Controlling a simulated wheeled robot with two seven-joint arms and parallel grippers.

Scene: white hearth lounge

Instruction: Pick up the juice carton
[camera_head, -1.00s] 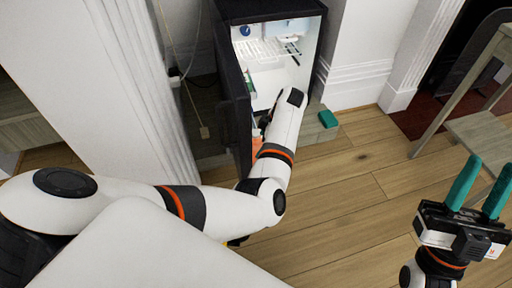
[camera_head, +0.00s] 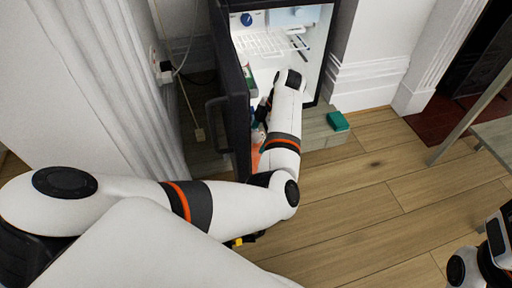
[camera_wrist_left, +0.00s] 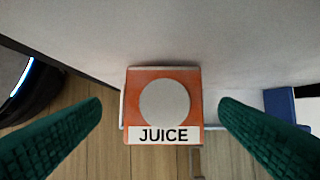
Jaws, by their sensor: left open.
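The juice carton (camera_wrist_left: 163,105) is orange with a pale round patch and a white JUICE label. In the left wrist view it is in the middle, ahead of my left gripper (camera_wrist_left: 160,117). The two green fingers are spread wide, one on each side, with a visible gap to the carton. In the head view my left arm reaches into the open fridge, and its own forearm hides the fingers. An orange patch shows beside the forearm there, but I cannot tell if it is the carton. My right gripper's fingers are out of view; only part of my right arm shows at the lower right edge.
The dark fridge door (camera_head: 230,95) stands open left of my arm, with items on its inner side. A wire shelf (camera_head: 262,43) is inside the fridge. A green box (camera_head: 338,121) lies on the floor right of it. Wooden floor is clear in front.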

